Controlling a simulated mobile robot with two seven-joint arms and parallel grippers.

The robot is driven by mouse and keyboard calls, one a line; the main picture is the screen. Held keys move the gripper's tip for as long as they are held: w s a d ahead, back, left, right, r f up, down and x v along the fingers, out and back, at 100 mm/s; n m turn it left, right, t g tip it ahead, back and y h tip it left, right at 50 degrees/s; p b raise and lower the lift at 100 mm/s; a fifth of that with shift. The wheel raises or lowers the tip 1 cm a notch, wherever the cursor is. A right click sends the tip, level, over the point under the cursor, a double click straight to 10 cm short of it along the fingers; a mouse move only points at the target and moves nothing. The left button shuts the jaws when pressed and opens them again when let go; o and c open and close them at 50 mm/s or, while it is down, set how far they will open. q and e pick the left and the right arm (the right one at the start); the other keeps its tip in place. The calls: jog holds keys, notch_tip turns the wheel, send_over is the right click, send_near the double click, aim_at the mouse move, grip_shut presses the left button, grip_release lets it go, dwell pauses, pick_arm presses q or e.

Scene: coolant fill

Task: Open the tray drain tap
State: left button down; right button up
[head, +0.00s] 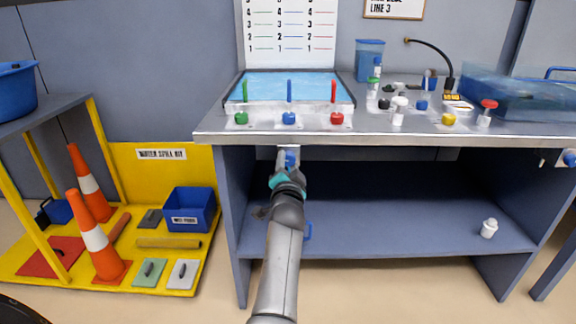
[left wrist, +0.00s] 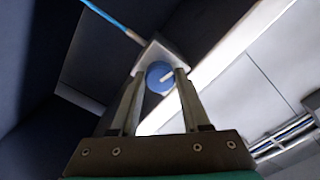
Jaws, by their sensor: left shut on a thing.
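The tray (head: 262,83) with blue liquid sits at the left of the bench top. The drain tap shows in the left wrist view as a round blue knob (left wrist: 159,74) with a pale bar across it, on a pale square block under the bench. In the head view a bit of its blue shows below the bench's front edge. My left gripper (head: 289,163) reaches up to it there. In the left wrist view its two fingers stand on either side of the knob, shut on it. My right gripper is not in view.
Green (head: 241,118), blue (head: 289,118) and red (head: 337,118) knobs line the tray's front. The bench's front edge (head: 400,139) overhangs my left gripper. A lower shelf (head: 380,235) holds a small white container (head: 489,228). Orange cones (head: 94,235) stand on a yellow platform at left.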

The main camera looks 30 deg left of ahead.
pick_arm(q)
jog(key=shift+n, duration=0.5)
jog(key=shift+c, duration=1.9)
grip_release()
jog(key=shift+s, duration=0.1)
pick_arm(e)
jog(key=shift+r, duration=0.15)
